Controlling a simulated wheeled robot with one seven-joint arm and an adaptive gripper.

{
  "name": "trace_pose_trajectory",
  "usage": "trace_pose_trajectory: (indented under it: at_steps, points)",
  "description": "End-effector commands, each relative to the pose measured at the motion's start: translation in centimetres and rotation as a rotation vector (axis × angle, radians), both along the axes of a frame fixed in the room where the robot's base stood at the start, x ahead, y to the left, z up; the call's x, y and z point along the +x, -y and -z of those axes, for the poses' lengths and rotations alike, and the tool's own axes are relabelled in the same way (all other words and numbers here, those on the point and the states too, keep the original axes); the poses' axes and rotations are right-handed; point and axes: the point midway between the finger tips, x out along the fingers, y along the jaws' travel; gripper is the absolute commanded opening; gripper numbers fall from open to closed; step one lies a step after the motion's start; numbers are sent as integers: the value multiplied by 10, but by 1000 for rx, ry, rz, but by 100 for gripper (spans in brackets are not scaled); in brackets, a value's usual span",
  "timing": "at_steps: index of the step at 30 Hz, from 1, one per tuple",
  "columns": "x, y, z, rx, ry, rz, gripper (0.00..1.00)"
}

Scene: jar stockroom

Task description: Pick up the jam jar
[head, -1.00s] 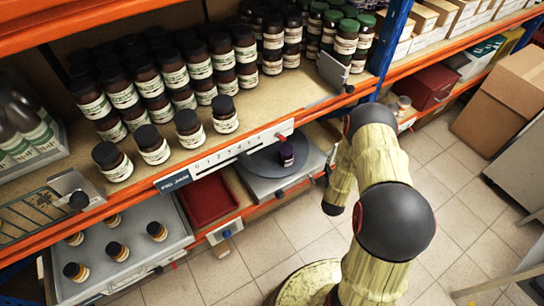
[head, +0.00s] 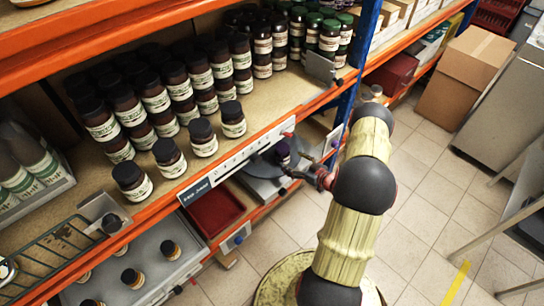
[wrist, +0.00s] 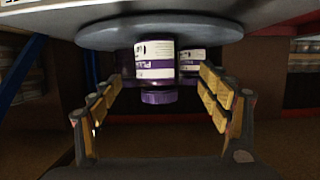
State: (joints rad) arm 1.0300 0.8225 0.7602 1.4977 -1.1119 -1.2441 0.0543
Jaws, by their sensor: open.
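The jam jar (wrist: 155,60), with a purple lid and a white and purple label, appears upside down in the wrist view against a grey round disc (wrist: 100,36). In the head view, the dark jar (head: 282,149) stands on this disc on the lower shelf. My gripper (wrist: 160,82) is open, with yellow-padded fingers either side of the jar in the picture and gaps on both sides. I cannot tell how deep the jar is between them. In the head view, my gripper (head: 303,172) is small and dark beside the jar, at the shelf's front.
A second purple-labelled jar (wrist: 192,60) shows partly behind the first in the wrist view. The upper shelf's orange edge (head: 255,140) runs above the disc. A red tray (head: 215,208) and a blue upright (head: 360,50) flank the disc.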

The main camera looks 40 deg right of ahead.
Motion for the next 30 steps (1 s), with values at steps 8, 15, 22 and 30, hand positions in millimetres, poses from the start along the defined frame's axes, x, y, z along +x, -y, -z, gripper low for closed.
trace_pose_trajectory:
  at_steps: [8,15,22,30]
  points:
    - [22,-6,8,2,0,-17,77]
    - [41,-5,18,2,-1,-17,77]
    - [70,-4,29,3,-1,-16,77]
    - [73,-4,28,3,-1,-13,76]
